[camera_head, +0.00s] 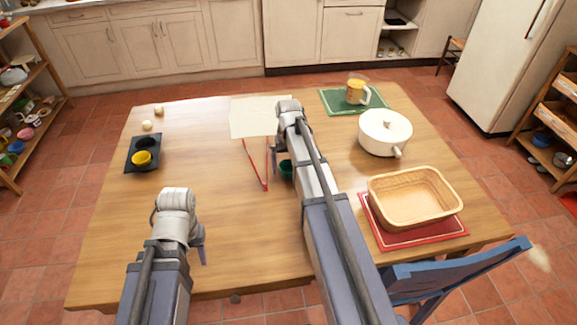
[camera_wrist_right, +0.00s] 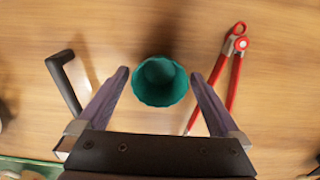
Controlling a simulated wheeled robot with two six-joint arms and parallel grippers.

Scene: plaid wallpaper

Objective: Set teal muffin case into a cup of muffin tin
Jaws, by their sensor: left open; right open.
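The teal muffin case (camera_wrist_right: 160,82) stands on the wooden table between the open fingers of my right gripper (camera_wrist_right: 162,84). The fingers are apart from it on both sides. In the head view the teal case (camera_head: 286,169) is mostly hidden behind my right arm, and my right gripper (camera_head: 280,155) is partly hidden too. The dark muffin tin (camera_head: 133,163) lies at the left of the table, with a yellow case (camera_head: 141,158) in one cup and another cup looking dark and empty. My left gripper (camera_head: 200,247) is open and empty above the table's front left.
Red tongs (camera_head: 256,168) lie just left of the teal case. A cream cloth (camera_head: 252,117) lies behind. A white pot (camera_head: 385,132), a wicker basket (camera_head: 414,200) and a glass mug (camera_head: 357,92) stand at the right. The table between tin and tongs is clear.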

